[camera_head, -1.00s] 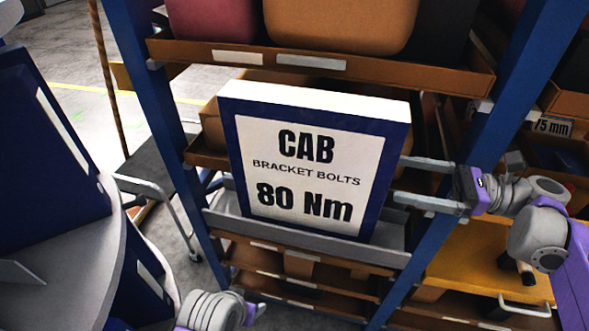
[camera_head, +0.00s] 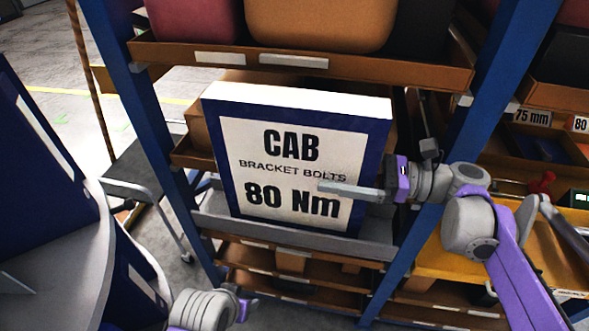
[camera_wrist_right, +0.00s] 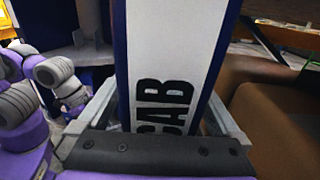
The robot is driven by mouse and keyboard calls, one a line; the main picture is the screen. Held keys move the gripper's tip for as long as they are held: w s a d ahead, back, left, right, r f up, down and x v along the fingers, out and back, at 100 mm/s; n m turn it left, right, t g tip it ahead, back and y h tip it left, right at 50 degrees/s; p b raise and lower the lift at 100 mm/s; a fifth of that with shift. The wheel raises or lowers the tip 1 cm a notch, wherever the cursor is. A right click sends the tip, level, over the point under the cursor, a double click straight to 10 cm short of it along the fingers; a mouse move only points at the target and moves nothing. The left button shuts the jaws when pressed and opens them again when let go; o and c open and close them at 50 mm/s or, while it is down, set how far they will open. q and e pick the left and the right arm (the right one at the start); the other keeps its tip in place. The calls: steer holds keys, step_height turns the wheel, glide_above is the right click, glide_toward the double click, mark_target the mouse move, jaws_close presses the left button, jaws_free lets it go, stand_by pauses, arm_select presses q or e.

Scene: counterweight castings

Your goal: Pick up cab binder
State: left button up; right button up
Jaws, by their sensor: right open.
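The cab binder (camera_head: 275,180) is dark blue with a white label reading "CAB BRACKET BOLTS 80 Nm". It stands upright in a grey tray (camera_head: 300,238) on the rack. My right gripper (camera_head: 355,189) comes in from the right, with one finger across the front of the label. The other finger is hidden behind the binder in the head view. In the right wrist view the binder (camera_wrist_right: 172,45) stands between the two open fingers. My left gripper (camera_head: 242,306) is only partly in view at the bottom edge, and its fingers cannot be made out.
Blue rack posts (camera_head: 160,140) stand on both sides of the binder's bay. A shelf above (camera_head: 300,64) holds large red and orange objects. Lower shelves (camera_head: 300,285) sit beneath the tray. A grey cart (camera_head: 140,175) stands left of the rack. A brown box is close behind the binder.

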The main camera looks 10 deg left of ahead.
steer(key=shift+c, duration=0.3)
jaws_close()
steer(key=shift+r, duration=0.1)
